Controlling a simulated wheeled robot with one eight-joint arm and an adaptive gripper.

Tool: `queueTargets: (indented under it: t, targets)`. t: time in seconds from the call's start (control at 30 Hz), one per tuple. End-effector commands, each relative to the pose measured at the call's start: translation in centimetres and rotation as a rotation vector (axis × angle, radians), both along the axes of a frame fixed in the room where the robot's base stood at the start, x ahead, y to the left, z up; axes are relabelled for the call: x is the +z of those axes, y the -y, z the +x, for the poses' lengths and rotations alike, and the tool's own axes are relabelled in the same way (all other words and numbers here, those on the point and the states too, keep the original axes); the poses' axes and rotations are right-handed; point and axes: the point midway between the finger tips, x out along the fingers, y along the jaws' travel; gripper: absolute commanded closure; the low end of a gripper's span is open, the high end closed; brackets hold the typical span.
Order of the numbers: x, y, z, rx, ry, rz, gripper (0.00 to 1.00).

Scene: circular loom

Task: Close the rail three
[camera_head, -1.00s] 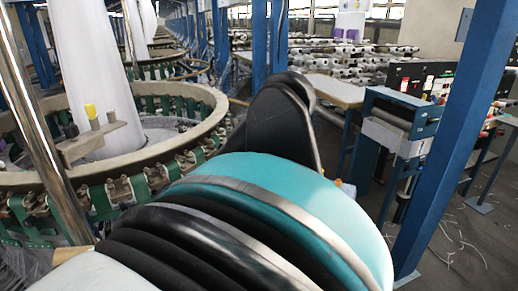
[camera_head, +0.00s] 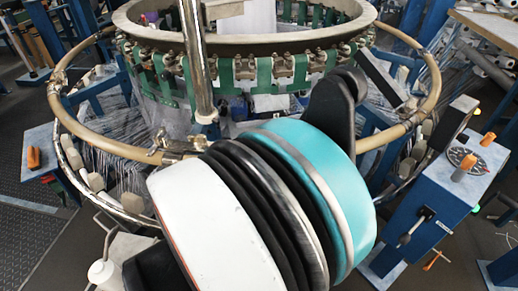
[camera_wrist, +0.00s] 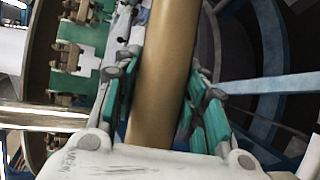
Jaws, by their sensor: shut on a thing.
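A tan tubular rail curves around the circular loom in the head view, with its left stretch (camera_head: 66,112) and right stretch (camera_head: 433,82) visible. A metal joint sits on its front part (camera_head: 178,146). In the wrist view a tan rail (camera_wrist: 168,50) runs between the green-padded fingers of my gripper (camera_wrist: 163,92), which is shut on it. My arm hides the gripper and the front right part of the rail in the head view. I cannot tell from the pictures which section is rail three.
The loom ring (camera_head: 290,38) with green straps stands inside the rail. A chrome post (camera_head: 196,62) rises in front of it. A blue control box (camera_head: 440,190) with orange knobs stands at right. A blue stand (camera_head: 45,160) is at left. Dark floor shows at lower left.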

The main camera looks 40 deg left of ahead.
Motion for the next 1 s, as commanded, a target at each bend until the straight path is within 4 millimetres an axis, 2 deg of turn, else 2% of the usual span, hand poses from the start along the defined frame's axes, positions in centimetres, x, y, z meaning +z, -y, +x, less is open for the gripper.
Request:
queueTargets:
  t: [0.1,0.5,0.53,0.6,1.0]
  targets:
    - [-0.88,0.10,-0.08,-0.002,-0.001,-0.003,1.00]
    - [-1.28,0.30,-0.14,-0.006,-0.002,-0.004,1.00]
    - [-1.29,0.31,-0.14,-0.006,-0.002,-0.004,0.56]
    - [-1.29,0.29,-0.13,-0.006,-0.003,-0.005,0.41]
    - [-0.91,0.13,-0.13,-0.002,0.002,-0.003,0.41]
